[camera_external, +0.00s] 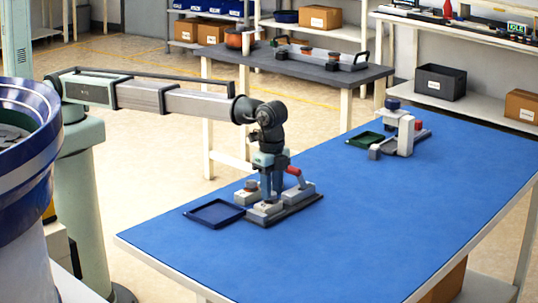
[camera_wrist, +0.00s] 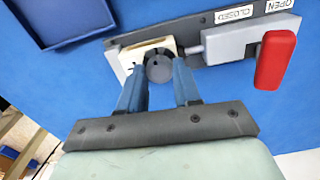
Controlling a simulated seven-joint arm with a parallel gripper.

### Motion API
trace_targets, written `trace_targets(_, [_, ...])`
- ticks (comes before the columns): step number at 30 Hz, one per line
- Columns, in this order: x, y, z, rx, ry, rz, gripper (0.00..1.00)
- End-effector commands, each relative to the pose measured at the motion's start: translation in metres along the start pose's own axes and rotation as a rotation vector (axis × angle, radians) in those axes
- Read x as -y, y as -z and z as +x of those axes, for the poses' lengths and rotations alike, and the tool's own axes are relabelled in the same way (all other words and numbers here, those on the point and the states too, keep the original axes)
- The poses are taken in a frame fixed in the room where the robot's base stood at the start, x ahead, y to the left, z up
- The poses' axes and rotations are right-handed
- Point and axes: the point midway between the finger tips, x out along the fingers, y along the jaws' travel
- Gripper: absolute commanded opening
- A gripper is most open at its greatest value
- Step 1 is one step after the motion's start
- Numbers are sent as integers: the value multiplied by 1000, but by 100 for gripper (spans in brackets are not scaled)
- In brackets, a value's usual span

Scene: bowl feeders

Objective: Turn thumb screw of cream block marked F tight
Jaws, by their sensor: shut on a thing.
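The cream block (camera_wrist: 127,64) sits on the dark fixture plate in the wrist view; I cannot read an F on it. The dark round thumb screw (camera_wrist: 159,68) shows at its side, between my fingers. My gripper (camera_wrist: 160,78) is shut on the thumb screw, one finger on each side of its head. In the external view my gripper (camera_external: 270,195) points down over the fixture (camera_external: 292,213) at the near left of the blue table. The fingers hide part of the block, and how far the screw is turned cannot be told.
Beside the block is a grey clamp (camera_wrist: 238,42) with a red handle (camera_wrist: 275,60), near plates reading CLOSED and OPEN. A dark blue tray (camera_external: 214,213) lies left of the fixture. A second fixture (camera_external: 405,138) with a green tray (camera_external: 365,139) stands farther back. The table's front is clear.

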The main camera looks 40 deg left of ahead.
Motion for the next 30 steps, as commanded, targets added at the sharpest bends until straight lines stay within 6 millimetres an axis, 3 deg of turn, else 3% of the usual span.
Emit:
trace_targets(21, [0, 0, 0, 0, 0, 90, 2])
trace_targets(22, [0, 0, 0, 0, 0, 90, 34])
trace_targets(30, [0, 0, 0, 0, 0, 89, 59])
